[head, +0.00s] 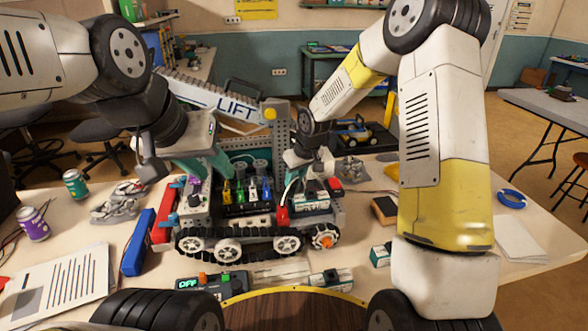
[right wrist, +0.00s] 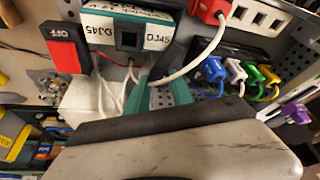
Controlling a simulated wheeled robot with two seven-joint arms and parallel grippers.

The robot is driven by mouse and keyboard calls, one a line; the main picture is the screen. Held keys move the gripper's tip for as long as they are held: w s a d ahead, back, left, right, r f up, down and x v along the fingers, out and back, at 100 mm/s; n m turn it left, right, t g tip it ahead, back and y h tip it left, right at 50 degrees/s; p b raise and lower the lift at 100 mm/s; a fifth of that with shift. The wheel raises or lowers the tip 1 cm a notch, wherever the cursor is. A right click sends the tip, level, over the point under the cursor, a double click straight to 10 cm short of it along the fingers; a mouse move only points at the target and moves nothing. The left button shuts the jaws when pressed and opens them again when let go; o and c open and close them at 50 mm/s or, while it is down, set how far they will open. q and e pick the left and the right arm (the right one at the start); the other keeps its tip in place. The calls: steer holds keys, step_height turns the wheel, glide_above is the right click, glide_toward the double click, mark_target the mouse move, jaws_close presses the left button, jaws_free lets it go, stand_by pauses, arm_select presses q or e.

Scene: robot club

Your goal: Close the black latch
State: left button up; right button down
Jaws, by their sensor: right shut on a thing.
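A tracked robot (head: 300,231) stands on the table. On its deck is a black block (head: 247,209) with yellow, blue, white and green levers; in the right wrist view the coloured levers (right wrist: 236,73) are at right. I cannot single out the black latch with certainty.
A red switch (right wrist: 66,49) marked OFF sits beside the module. A blue bar (head: 138,243) and papers (head: 62,284) lie left; a purple can (head: 33,223) and green can (head: 75,184) stand there. A display box (head: 213,282) is in front.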

steer(key=shift+w+d+n+g+y, duration=0.1)
steer(key=shift+n+g+y, duration=0.2)
steer(key=shift+n, duration=0.75)
steer(key=shift+d+n+g+y, duration=0.1)
steer(key=shift+n+g+y, duration=0.2)
steer(key=shift+n, duration=0.75)
steer(key=c, duration=1.1)
jaws_free()
steer(key=shift+v, duration=3.9)
